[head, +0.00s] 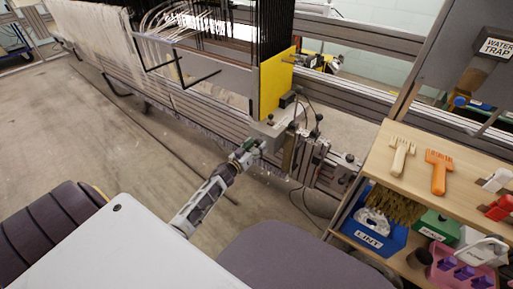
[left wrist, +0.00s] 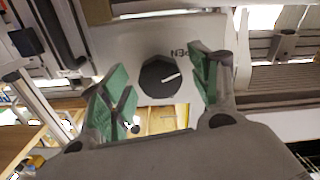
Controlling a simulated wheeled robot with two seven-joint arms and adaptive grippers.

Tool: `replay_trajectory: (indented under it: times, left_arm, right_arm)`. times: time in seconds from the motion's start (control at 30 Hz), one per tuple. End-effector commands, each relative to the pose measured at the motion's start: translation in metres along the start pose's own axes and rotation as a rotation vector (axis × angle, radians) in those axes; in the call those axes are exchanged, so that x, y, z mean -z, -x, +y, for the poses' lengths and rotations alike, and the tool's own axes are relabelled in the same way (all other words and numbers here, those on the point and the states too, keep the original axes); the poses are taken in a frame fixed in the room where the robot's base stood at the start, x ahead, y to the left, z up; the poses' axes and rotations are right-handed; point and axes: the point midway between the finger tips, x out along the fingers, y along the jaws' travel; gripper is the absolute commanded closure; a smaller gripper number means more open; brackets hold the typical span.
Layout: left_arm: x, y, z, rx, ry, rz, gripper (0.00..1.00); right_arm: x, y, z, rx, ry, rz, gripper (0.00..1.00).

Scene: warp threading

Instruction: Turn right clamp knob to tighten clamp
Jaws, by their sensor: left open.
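The clamp knob (left wrist: 159,77) is a dark faceted knob with a white pointer line. In the left wrist view it sits on a pale grey clamp plate (left wrist: 195,42), and part of a label, ending in "PEN", shows beside it. My left gripper (left wrist: 160,88) is open, with its green-padded fingers on either side of the knob and a gap to it on both sides. In the head view my left gripper (head: 247,150) is at the grey clamp block (head: 268,130) below the yellow end plate (head: 277,82); the knob is hidden there. My right gripper is not in view.
A wooden shelf unit (head: 463,178) stands at right, with a cream brush (head: 401,153), an orange brush (head: 438,168) and a blue LINT bin (head: 376,222). The loom's metal rails (head: 200,105) run behind the gripper. Bare floor (head: 120,150) lies at left.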

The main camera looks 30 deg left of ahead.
Motion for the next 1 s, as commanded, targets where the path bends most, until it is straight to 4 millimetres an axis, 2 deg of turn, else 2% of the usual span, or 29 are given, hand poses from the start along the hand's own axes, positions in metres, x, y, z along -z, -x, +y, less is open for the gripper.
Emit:
replay_trajectory:
  times: [0.43, 0.8, 1.0]
  left_arm:
    - [0.0005, -0.0046, 0.0002, 0.0, 0.0, 0.0, 0.38]
    - [0.0004, -0.0044, 0.0002, 0.0, 0.0, 0.0, 0.83]
    - [0.0005, -0.0044, 0.0002, 0.0, -0.006, 0.0, 0.83]
  right_arm:
    - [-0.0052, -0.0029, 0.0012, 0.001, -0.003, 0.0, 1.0]
    - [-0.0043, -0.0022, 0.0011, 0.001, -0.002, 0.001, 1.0]
    - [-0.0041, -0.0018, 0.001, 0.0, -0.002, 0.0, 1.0]
